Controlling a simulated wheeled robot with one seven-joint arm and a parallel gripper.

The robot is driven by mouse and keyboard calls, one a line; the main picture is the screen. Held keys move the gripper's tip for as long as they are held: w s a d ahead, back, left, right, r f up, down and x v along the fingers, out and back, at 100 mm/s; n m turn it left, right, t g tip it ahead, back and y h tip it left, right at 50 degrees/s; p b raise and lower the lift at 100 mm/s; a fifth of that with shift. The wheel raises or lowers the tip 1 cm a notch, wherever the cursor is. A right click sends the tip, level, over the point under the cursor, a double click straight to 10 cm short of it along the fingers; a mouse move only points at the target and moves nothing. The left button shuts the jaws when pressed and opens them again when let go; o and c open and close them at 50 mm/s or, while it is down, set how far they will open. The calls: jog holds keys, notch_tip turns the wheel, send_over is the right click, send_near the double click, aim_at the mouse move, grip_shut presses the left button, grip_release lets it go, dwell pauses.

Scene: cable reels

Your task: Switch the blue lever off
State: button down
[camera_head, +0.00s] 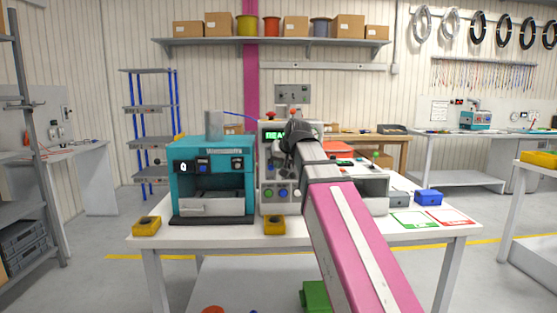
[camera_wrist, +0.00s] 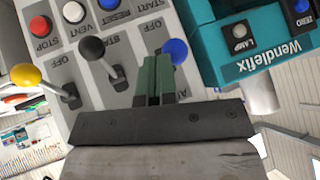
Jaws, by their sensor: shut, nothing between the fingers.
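The blue lever (camera_wrist: 176,51) shows its round blue ball in the wrist view, on a light grey control panel; its stem is hidden behind my fingers. My gripper (camera_wrist: 157,60) has its green fingers together, with nothing between them. Its tips are right beside the blue ball on its left in this view; I cannot tell whether they touch. A black lever (camera_wrist: 92,49) and a yellow lever (camera_wrist: 27,77) stand farther left, with OFF labels near them. In the head view my arm covers much of the panel (camera_head: 268,170) and the blue lever cannot be made out.
A teal Wendlefix machine (camera_head: 211,170) stands left of the panel; its teal housing is close on the right in the wrist view. Yellow blocks (camera_head: 275,225) and a blue box (camera_head: 428,197) sit on the white table (camera_head: 210,234).

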jog(key=shift+s+f, duration=0.1)
jog(key=shift+f, duration=0.55)
jog(key=shift+r, duration=0.1)
jog(key=shift+r, duration=0.7)
jog(key=s+d+r, duration=0.5)
jog(key=s+d, duration=0.1)
jog(key=s, duration=0.4)
jog(key=shift+s+d+r, duration=0.15)
jog(key=shift+s+d, duration=0.05)
jog(key=shift+s, duration=0.05)
